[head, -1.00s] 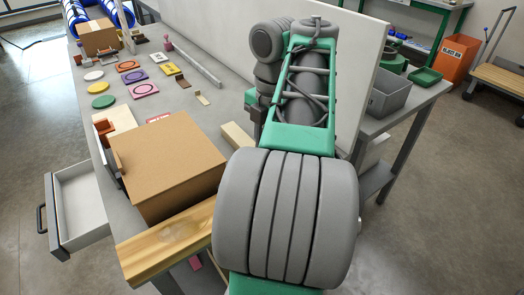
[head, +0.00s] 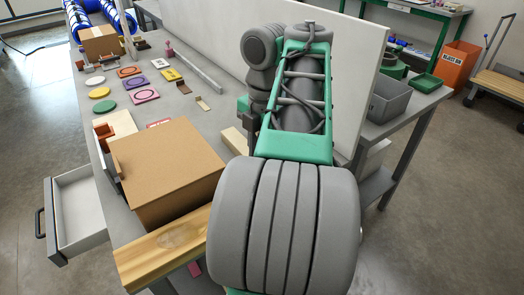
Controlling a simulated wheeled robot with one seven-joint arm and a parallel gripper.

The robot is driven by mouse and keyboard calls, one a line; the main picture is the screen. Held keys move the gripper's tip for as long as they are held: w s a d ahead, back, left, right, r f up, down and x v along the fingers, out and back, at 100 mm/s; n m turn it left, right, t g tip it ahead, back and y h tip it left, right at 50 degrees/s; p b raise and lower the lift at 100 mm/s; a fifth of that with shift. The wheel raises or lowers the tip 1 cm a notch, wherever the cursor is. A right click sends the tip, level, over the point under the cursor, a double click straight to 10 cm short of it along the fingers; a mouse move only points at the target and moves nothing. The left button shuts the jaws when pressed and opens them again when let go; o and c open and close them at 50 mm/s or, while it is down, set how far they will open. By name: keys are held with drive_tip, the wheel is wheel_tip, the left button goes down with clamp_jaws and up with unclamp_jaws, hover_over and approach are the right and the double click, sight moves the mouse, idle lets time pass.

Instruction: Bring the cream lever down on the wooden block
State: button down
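My green and grey arm rises across the middle of the head view and hides part of the bench behind it. My gripper's fingers do not show; they are hidden behind the arm. A pale wooden block (head: 235,140) lies on the bench just left of the arm, its right end covered. I cannot make out the cream lever with certainty. A small cream-tan piece (head: 202,104) lies on the bench further back, but I cannot tell whether it is a lever.
A closed cardboard box (head: 168,168) and a wooden beam (head: 172,244) fill the near bench. A drawer (head: 80,212) stands open at left. Coloured discs and plates lie further back. A white panel (head: 270,45) stands behind the arm; a grey bin (head: 392,102) sits right.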

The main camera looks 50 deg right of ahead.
drive_tip(key=shift+f, duration=0.1)
drive_tip(key=c, duration=1.1)
unclamp_jaws()
wheel_tip(320, 180, up, 8)
drive_tip(key=p, duration=0.7)
drive_tip(key=shift+s+d, duration=0.1)
drive_tip(key=shift+d, duration=0.05)
drive_tip(key=shift+f, duration=0.1)
drive_tip(key=shift+c, duration=0.2)
